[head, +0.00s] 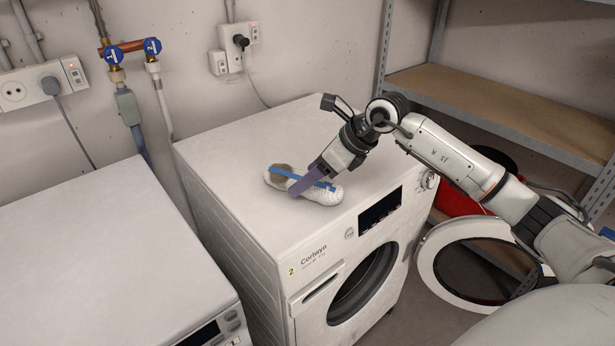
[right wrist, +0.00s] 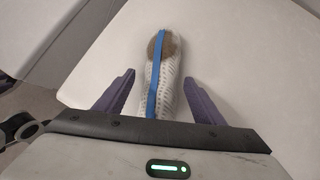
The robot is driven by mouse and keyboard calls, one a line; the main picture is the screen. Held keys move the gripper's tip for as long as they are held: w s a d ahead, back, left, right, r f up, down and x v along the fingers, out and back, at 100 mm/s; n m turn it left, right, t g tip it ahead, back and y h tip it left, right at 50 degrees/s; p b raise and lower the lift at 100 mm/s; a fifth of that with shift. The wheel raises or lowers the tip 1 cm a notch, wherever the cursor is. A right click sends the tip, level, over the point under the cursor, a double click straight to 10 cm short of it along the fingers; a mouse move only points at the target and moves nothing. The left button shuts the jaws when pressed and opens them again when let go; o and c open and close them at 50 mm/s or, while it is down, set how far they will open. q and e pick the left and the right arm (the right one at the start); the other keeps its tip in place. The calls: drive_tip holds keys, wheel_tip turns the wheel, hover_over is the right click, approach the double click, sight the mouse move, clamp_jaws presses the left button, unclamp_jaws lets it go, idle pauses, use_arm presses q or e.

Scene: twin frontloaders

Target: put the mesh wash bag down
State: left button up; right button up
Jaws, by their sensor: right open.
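The mesh wash bag (head: 321,192), white with a blue strip and a brownish patch at one end, lies on top of the right-hand washing machine (head: 260,134). My right gripper (head: 298,188) is at the bag from above. In the right wrist view the bag (right wrist: 166,75) lies between the two purple fingers of the right gripper (right wrist: 165,95), with a visible gap on each side. The gripper is open, and its palm hides the bag's near end.
The washing machine's round door (head: 440,255) stands open at its front right. A second white machine (head: 95,262) stands at the left, its top clear. Metal shelving (head: 510,105) is at the right, with a red container (head: 455,200) by it. Valves and sockets are on the wall.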

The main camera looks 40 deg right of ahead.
drive_tip(key=b+v, duration=0.1)
drive_tip(key=v, duration=0.9)
drive_tip(key=shift+f, duration=0.15)
drive_tip(key=shift+s+d+r, duration=0.15)
drive_tip(key=shift+s+r, duration=0.25)
drive_tip(key=shift+r, duration=0.2)
